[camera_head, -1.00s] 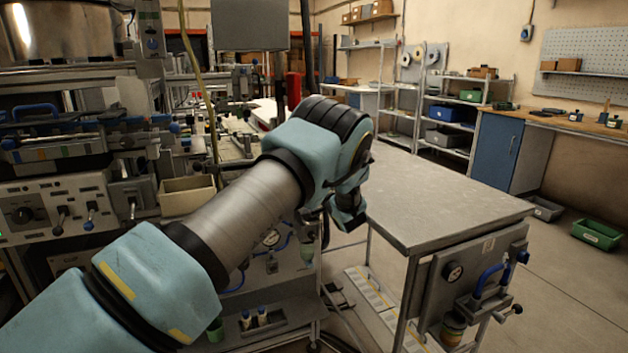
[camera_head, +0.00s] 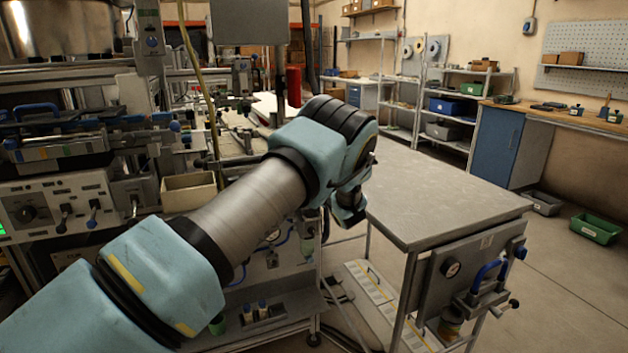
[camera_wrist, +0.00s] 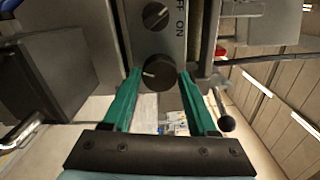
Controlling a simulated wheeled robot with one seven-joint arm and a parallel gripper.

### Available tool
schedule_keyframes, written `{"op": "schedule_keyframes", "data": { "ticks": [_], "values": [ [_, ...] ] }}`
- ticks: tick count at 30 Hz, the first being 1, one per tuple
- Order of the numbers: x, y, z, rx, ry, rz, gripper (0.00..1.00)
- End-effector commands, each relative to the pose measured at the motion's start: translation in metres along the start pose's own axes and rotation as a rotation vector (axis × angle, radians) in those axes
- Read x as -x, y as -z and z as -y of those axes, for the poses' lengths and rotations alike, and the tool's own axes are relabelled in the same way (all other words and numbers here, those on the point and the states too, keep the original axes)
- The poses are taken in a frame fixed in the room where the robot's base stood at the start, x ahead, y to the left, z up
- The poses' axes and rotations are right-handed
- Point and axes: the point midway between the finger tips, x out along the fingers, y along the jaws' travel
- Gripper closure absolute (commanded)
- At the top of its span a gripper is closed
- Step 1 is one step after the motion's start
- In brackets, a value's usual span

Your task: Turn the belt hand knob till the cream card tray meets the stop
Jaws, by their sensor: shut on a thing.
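In the wrist view a round black knob (camera_wrist: 159,75) with a pale pointer mark sits on a grey panel. The green fingers of my gripper (camera_wrist: 160,84) stand on its left and right sides, shut on it. A second black knob (camera_wrist: 155,16) is just above, beside OFF and ON lettering. In the head view my arm crosses the middle and hides the knob and my fingers. A cream open box (camera_head: 188,192) stands left of my arm; I cannot tell whether it is the card tray. I cannot make out the stop.
In the wrist view a metal rod with a dark ball end (camera_wrist: 227,123) is close to the right finger. In the head view a grey table (camera_head: 445,195) is right of my arm, and a machine with levers (camera_head: 60,210) is at the left.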

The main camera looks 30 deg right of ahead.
Motion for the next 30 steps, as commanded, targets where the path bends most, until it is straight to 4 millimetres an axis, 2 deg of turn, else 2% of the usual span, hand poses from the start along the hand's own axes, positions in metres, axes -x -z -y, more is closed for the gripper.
{"op": "schedule_keyframes", "data": {
  "ticks": [6, 7, 14, 23, 26, 30],
  "values": [
    [0.001, 0.001, 0.0, 0.001, -0.001, -0.002, 0.97],
    [0.001, 0.001, 0.0, 0.001, -0.001, -0.002, 0.38],
    [0.0, 0.001, 0.0, 0.001, -0.001, -0.001, 0.12],
    [0.003, 0.001, -0.001, 0.001, -0.001, -0.001, 0.11],
    [0.012, 0.002, -0.001, 0.002, -0.001, -0.003, 0.11],
    [0.037, 0.002, -0.002, 0.0, -0.001, -0.004, 0.11]
  ]
}}
